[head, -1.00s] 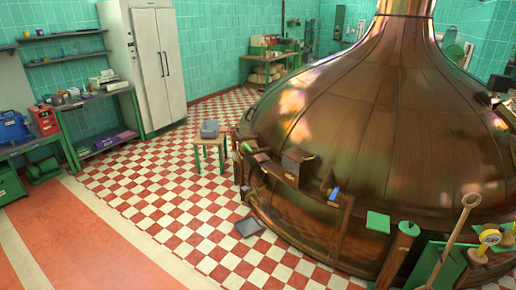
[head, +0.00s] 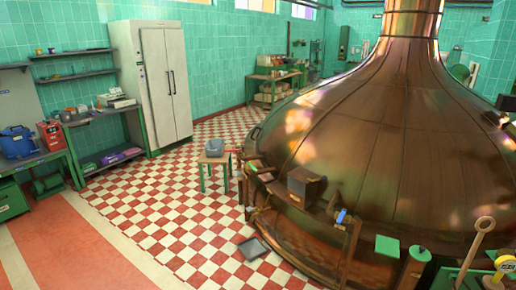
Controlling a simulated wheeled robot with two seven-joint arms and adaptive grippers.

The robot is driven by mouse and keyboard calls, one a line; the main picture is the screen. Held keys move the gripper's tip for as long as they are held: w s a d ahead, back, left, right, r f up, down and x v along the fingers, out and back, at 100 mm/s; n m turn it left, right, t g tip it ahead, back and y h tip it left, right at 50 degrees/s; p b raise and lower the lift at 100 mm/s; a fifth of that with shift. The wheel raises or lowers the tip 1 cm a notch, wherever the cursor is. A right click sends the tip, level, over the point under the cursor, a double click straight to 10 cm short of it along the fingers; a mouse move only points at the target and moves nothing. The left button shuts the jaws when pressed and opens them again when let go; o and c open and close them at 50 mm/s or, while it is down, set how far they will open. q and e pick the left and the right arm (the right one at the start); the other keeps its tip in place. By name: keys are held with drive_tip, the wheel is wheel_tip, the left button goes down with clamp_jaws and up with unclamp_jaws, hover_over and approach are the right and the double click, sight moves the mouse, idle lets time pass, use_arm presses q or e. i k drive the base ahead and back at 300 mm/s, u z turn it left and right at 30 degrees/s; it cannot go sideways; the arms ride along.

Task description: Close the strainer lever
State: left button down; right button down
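A large domed copper kettle (head: 400,130) fills the right half of the head view. A small lever with a blue handle (head: 341,216) stands at its front rim, beside a dark box-shaped fitting (head: 305,186). Which part is the strainer lever, and whether it is open or closed, I cannot tell for certain. A thin red part (head: 232,151) sticks out at the kettle's left edge, near a small stool. Neither of my grippers is in view.
The wooden stool (head: 213,161) with green legs holds a grey container (head: 215,147). A grey tray (head: 253,248) lies on the checkered floor (head: 165,205) near the kettle's base. A white fridge (head: 165,85) and workbenches line the left. The checkered floor is mostly clear.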

sight(249, 163)
drive_tip(key=i, duration=1.95)
drive_tip(key=z, duration=0.35)
drive_tip(key=i, duration=2.35)
drive_tip(key=z, duration=0.15)
